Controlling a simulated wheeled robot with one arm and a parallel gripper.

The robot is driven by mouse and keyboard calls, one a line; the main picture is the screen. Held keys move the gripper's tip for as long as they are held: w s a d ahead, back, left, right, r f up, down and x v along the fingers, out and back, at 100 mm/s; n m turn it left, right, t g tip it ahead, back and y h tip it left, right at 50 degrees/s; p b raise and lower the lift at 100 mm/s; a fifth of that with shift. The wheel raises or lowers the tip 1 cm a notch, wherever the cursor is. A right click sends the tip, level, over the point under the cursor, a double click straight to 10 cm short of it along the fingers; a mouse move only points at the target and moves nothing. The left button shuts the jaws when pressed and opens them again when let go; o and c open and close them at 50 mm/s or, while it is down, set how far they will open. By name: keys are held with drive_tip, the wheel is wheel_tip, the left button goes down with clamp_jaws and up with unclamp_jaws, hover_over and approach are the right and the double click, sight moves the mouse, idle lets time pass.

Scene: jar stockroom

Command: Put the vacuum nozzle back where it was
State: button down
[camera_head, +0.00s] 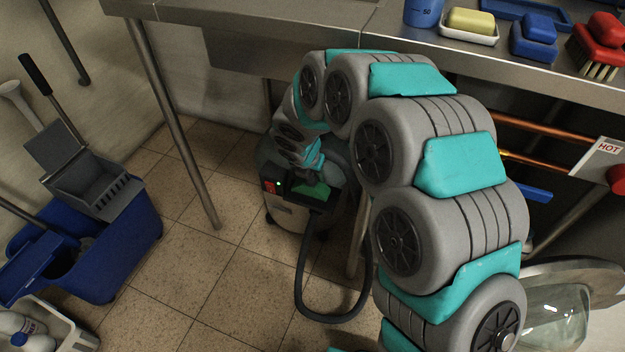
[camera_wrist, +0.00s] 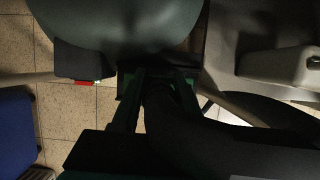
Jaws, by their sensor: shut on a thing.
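The vacuum cleaner (camera_head: 288,218), with a pale body and a red switch, stands on the tiled floor under the steel bench. In the wrist view my gripper (camera_wrist: 157,90) is shut on a dark tube-like part, the vacuum nozzle (camera_wrist: 165,115), which lies between the fingers against the vacuum's dark dome (camera_wrist: 120,22). The black hose (camera_head: 328,317) loops from there across the floor and back up behind my arm. Whether the nozzle touches a holder is too dark to tell.
The steel bench (camera_head: 270,35) overhangs the vacuum, its leg (camera_head: 178,120) to the left. A blue mop bucket (camera_head: 125,240) stands at left. Copper pipes (camera_head: 545,128) and a HOT sign (camera_head: 608,150) are at right. Floor between bucket and hose is clear.

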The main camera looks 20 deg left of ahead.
wheel_tip(320, 180, down, 3)
drive_tip(key=shift+r, duration=0.1)
drive_tip(key=shift+c, duration=2.2)
unclamp_jaws()
drive_tip(key=v, duration=1.2)
drive_tip(key=shift+r, duration=0.1)
